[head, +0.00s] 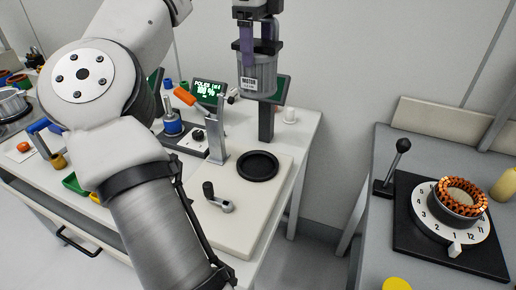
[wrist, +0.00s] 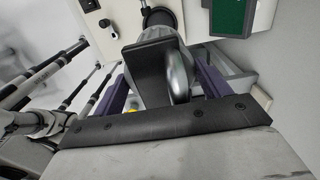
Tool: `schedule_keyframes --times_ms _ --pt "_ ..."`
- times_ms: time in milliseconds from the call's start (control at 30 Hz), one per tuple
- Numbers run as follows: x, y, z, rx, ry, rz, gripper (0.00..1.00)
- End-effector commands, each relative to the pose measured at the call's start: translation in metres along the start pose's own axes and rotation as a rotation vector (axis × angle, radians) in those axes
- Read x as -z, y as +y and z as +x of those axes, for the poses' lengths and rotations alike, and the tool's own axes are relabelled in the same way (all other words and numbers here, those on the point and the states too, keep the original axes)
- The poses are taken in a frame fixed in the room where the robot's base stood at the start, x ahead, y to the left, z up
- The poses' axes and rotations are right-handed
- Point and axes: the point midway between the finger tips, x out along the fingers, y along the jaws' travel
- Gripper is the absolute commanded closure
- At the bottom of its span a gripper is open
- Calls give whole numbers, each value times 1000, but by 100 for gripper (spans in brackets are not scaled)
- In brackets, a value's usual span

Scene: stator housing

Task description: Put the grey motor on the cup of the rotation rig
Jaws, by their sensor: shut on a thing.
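The grey motor (head: 257,78), a ribbed cylinder with a "MOTOR" label, hangs upright in the head view. My gripper (head: 258,45), with purple fingers, is shut on its top part. In the wrist view the motor (wrist: 176,75) sits between the fingers of my gripper (wrist: 160,80), its lower end partly hidden. The rotation rig has a pale base plate (head: 222,228) with a round black cup (head: 258,166). The cup looks empty. The motor is well above the cup and apart from it.
The rig carries a crank (head: 218,197) and an orange-handled lever (head: 195,104). On the right table (head: 377,145), a numbered dial (head: 424,206) bears a copper-wound stator (head: 457,202). A gap separates the tables.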

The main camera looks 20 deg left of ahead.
Motion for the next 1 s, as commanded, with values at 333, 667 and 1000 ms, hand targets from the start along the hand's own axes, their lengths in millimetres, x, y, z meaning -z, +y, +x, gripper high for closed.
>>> schedule_keyframes --times_ms 333,667,1000 --pt "0 0 75 -1 2 4 79" --pt "0 1 149 1 3 2 79" --pt "0 0 183 3 -1 1 79"
